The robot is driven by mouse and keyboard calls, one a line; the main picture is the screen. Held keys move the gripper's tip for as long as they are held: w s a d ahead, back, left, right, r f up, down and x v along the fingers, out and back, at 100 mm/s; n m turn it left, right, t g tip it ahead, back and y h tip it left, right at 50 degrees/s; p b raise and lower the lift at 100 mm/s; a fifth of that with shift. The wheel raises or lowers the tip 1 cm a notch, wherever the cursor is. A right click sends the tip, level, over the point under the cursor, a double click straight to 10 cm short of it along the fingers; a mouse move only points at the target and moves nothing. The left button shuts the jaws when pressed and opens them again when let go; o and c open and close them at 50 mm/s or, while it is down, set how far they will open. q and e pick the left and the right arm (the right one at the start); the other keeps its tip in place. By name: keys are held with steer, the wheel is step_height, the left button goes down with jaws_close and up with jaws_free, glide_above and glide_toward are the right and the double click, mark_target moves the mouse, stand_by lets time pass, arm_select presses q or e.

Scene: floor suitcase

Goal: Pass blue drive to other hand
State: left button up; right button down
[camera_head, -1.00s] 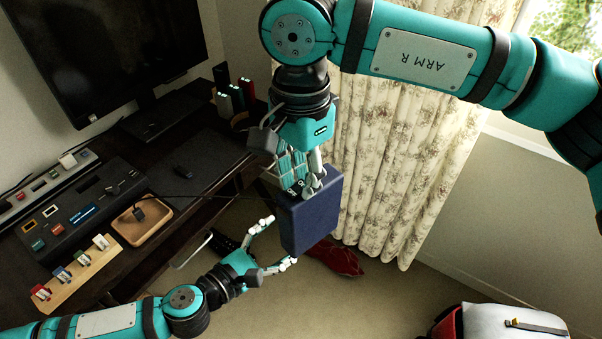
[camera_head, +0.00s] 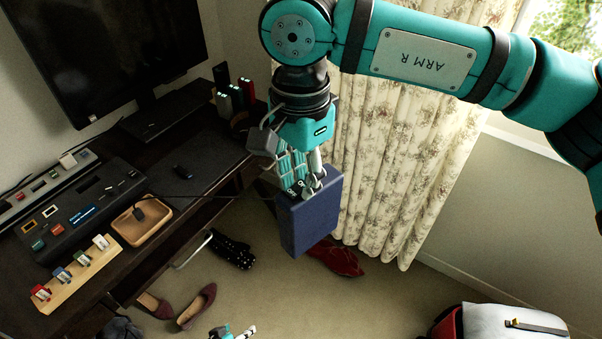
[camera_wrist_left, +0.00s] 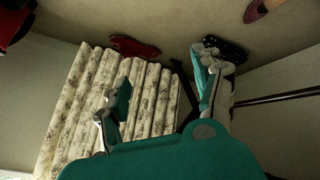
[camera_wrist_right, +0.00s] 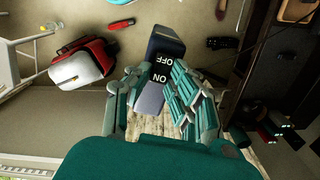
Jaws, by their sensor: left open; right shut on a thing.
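The blue drive (camera_head: 312,220) is a dark blue box hanging in the air in front of the curtain. My right gripper (camera_head: 314,186) is shut on its top end from above. In the right wrist view, my right gripper (camera_wrist_right: 155,85) has its fingers around the drive (camera_wrist_right: 163,48), whose face has ON and OFF lettering. My left gripper (camera_head: 234,332) is only partly in view at the bottom edge, below the drive and apart from it. In the left wrist view, my left gripper (camera_wrist_left: 162,85) has its fingers spread with nothing between them; the drive is not seen there.
A dark desk (camera_head: 95,262) at left carries a monitor (camera_head: 105,50), a wooden tray (camera_head: 148,228) and a wooden rack (camera_head: 75,275) of small tagged items. Maroon shoes (camera_head: 197,306) lie on the floor. A red and white suitcase (camera_head: 500,322) is at lower right.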

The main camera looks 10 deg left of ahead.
arm_select(q)
steer(key=s+f+m+g+y, duration=0.1)
steer(key=s+f+m+g, duration=0.2)
steer(key=s, duration=0.9)
steer(key=s+d+f+m+g, duration=0.1)
steer(key=s+f+m+g, duration=0.2)
steer(key=s+f, duration=0.4)
steer(key=s, duration=0.5)
steer(key=shift+f+g+y, duration=0.25)
steer(key=shift+g+y, duration=0.05)
steer(key=shift+y, duration=0.1)
steer(key=shift+s+d, duration=0.1)
